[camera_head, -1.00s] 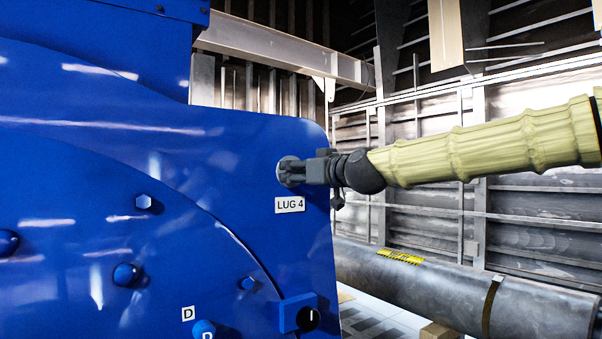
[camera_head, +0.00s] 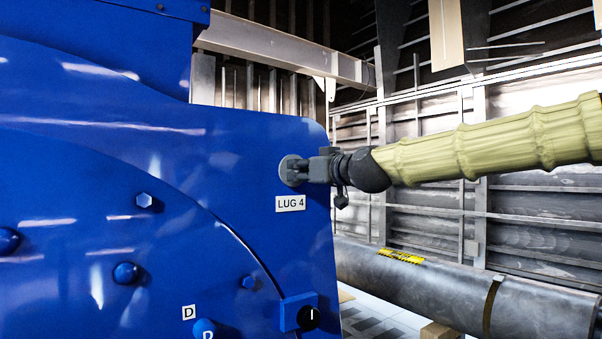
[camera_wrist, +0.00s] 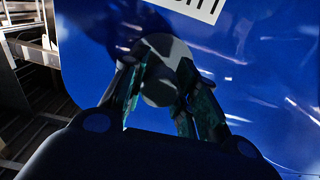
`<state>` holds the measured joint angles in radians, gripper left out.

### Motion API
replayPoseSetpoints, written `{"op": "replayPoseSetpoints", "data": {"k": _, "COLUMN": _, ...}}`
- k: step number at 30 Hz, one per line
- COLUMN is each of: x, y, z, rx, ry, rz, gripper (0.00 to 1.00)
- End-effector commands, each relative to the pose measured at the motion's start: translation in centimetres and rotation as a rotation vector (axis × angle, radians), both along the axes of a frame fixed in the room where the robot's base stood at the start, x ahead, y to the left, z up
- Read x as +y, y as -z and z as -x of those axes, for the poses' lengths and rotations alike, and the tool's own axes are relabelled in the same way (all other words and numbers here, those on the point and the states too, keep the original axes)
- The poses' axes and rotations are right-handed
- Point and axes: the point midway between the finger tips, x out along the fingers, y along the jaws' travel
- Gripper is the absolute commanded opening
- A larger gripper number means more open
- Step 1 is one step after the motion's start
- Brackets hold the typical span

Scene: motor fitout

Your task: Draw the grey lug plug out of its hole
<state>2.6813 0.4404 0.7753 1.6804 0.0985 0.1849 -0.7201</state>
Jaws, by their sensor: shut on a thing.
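The grey lug plug shows as a round grey flange (camera_head: 285,170) at the blue panel's right side, just above the white LUG 4 label (camera_head: 290,203). My gripper (camera_head: 296,171) reaches in from the right and is shut on the plug. In the wrist view my gripper's two fingers (camera_wrist: 160,95) stand either side of the plug's grey knob (camera_wrist: 158,88). A pale grey round face (camera_wrist: 178,50) shows behind the knob against the blue panel. The hole itself is hidden. I cannot tell how far the plug sits in it.
The blue motor panel (camera_head: 100,190) fills the left, with bolt heads, blue knobs and a black switch (camera_head: 308,318) low down. A large grey pipe (camera_head: 450,285) lies at the lower right. A steel beam (camera_head: 280,50) runs above. Space right of the panel's edge is open.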

Motion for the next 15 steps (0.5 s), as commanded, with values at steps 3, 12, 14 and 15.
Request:
{"op": "replayPoseSetpoints", "data": {"k": 3, "x": -0.3, "y": 0.0, "z": 0.4, "rx": 0.0, "ry": 0.0, "rz": 0.0, "gripper": 0.01}}
{"op": "replayPoseSetpoints", "data": {"k": 12, "x": -1.0, "y": 0.0, "z": 1.3, "rx": -0.001, "ry": 0.001, "rz": 0.0, "gripper": 0.01}}
{"op": "replayPoseSetpoints", "data": {"k": 14, "x": -1.1, "y": 0.0, "z": 1.5, "rx": -0.001, "ry": 0.0, "rz": 0.0, "gripper": 0.01}}
{"op": "replayPoseSetpoints", "data": {"k": 15, "x": -1.2, "y": 0.0, "z": 1.6, "rx": -0.001, "ry": 0.0, "rz": 0.001, "gripper": 0.01}}
